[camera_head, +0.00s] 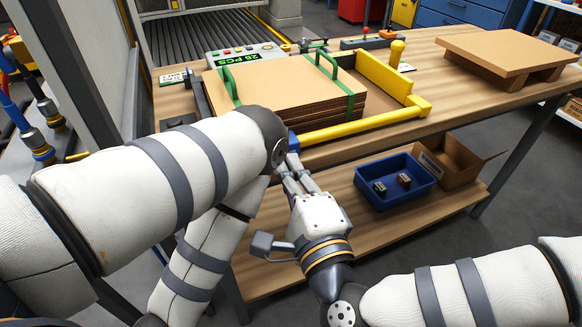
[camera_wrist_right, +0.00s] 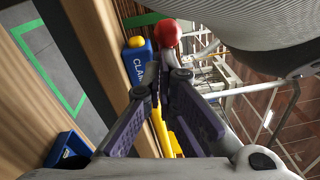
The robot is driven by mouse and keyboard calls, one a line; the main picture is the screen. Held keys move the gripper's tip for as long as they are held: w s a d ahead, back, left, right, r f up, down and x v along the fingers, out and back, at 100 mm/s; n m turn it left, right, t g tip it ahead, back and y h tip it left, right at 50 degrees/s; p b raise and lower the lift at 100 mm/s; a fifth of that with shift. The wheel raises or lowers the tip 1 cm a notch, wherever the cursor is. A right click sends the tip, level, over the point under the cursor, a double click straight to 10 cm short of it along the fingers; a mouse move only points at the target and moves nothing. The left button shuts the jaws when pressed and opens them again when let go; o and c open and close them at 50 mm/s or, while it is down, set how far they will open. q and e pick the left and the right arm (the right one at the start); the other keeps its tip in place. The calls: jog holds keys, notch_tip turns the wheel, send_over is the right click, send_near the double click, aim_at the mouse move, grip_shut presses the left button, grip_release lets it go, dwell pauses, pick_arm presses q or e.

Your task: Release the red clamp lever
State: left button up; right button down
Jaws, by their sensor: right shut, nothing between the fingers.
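The red clamp lever's round knob (camera_wrist_right: 167,34) shows in the right wrist view, just beyond my right fingertips (camera_wrist_right: 168,78). Whether they touch its stem I cannot tell. Left of it is a blue block (camera_wrist_right: 138,62) with a yellow button and lettering starting "CLAM". In the head view, only a blue corner (camera_head: 293,142) of what seems to be that block shows, and my left arm hides the lever. My right gripper (camera_head: 291,162) is there with its fingers together, empty, at the bench's front edge. My left gripper is out of view.
A stack of brown sheets (camera_head: 270,85) with green straps lies in a yellow-railed frame (camera_head: 365,119). My left arm crosses close in front of it. On the lower shelf are a blue bin (camera_head: 395,181) and an open carton (camera_head: 447,163). A pallet-like board stack (camera_head: 508,50) stands at right.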

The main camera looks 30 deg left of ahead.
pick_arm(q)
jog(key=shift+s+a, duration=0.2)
pick_arm(e)
jog(key=shift+s+a, duration=0.25)
